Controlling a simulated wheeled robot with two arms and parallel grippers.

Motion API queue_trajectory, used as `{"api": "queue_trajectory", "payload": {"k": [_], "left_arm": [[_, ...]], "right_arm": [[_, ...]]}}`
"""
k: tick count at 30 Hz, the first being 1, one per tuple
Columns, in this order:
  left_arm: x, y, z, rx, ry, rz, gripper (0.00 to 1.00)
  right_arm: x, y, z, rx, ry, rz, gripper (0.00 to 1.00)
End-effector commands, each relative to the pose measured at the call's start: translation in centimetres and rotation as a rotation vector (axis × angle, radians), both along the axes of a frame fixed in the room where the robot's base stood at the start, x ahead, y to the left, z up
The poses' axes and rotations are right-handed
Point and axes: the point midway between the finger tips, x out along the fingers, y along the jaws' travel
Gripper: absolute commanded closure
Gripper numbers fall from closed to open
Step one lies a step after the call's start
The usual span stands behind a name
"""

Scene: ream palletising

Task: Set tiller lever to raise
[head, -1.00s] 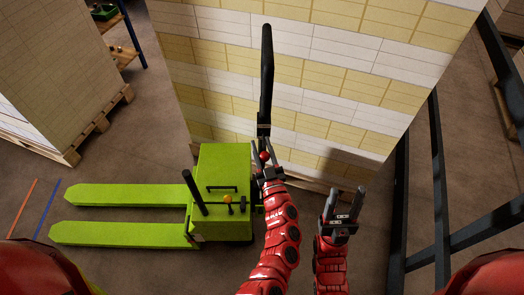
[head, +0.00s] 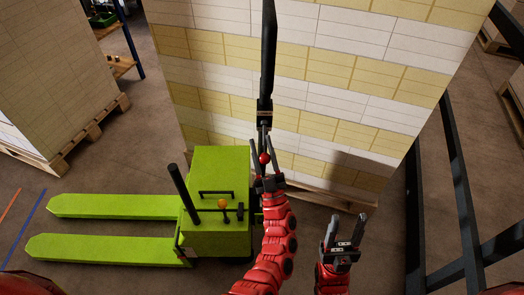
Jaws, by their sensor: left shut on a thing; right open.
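The lime green pallet truck (head: 215,195) stands in the middle left with its forks pointing left. Its black tiller (head: 268,60) rises upright at the truck's right side, and its top reaches the upper edge of the head view. The tiller lever, with a red ball knob (head: 264,158), is low on the tiller. My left gripper (head: 267,170) is at the lever, its fingers closed around it just below the red knob. The fingers hide part of the lever, and its exact setting cannot be told. My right gripper (head: 346,230) is open and empty, to the right.
A tall stack of white and yellow reams (head: 330,80) on a pallet stands close behind the tiller. Another stack (head: 55,75) is at the left. A dark metal frame (head: 455,170) runs along the right. Floor beyond the forks is clear.

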Motion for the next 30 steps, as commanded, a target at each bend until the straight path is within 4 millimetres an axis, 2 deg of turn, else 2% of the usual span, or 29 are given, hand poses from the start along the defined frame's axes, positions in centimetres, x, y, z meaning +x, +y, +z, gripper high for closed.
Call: {"api": "queue_trajectory", "payload": {"k": [10, 11, 15, 16, 25, 30], "left_arm": [[0.0, -0.1, -0.2, 0.000, 0.002, -0.002, 1.00], [0.0, 0.0, -0.2, 0.000, 0.002, -0.002, 0.57], [0.0, 0.0, -0.2, 0.001, 0.001, -0.001, 0.31], [0.0, 0.0, -0.1, 0.001, 0.001, -0.001, 0.29], [-0.1, -0.1, -0.2, 0.001, 0.000, -0.001, 0.29], [-1.4, -0.6, -1.5, 0.001, 0.001, -0.002, 0.29]], "right_arm": [[0.0, 0.0, -0.1, 0.000, 0.000, 0.000, 0.50], [0.0, 0.0, -0.1, 0.000, 0.000, 0.000, 0.50], [0.0, 0.0, -0.1, 0.000, 0.000, 0.000, 0.50], [0.0, 0.0, -0.1, 0.000, 0.000, 0.000, 0.50], [0.0, 0.0, -0.1, 0.000, 0.000, 0.000, 0.50], [0.0, 0.0, -0.4, 0.000, 0.000, 0.000, 0.50]]}}
